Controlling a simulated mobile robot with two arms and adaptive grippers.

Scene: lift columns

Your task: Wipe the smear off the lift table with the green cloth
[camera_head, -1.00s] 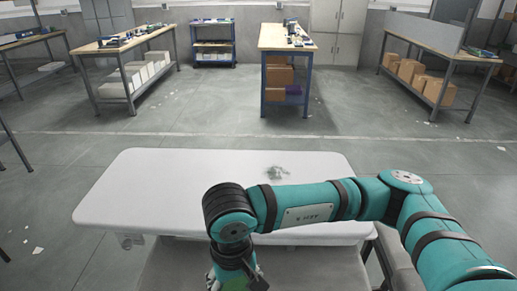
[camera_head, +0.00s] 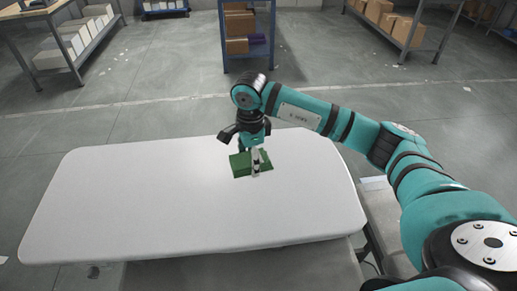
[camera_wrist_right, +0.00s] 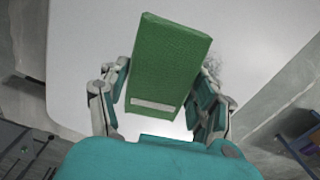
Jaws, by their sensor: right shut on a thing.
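The white lift table (camera_head: 130,205) spans the lower part of the head view. My right gripper (camera_head: 252,160) is over its far half, pointing down, and is shut on the green cloth (camera_head: 239,166). The cloth looks like a thick folded pad at the table top; I cannot tell whether it touches. The right wrist view shows the cloth (camera_wrist_right: 168,62) between the two fingers, with a pale label. Part of the grey smear (camera_wrist_right: 214,68) shows just right of the cloth there; cloth and finger hide the rest. In the head view the smear is hidden. My left gripper is out of view.
A workbench (camera_head: 38,15) with white bins stands at the far left. A blue-framed shelf (camera_head: 222,38) with boxes is beyond the table, and another bench with cartons (camera_head: 378,10) is at the far right. The rest of the tabletop is clear.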

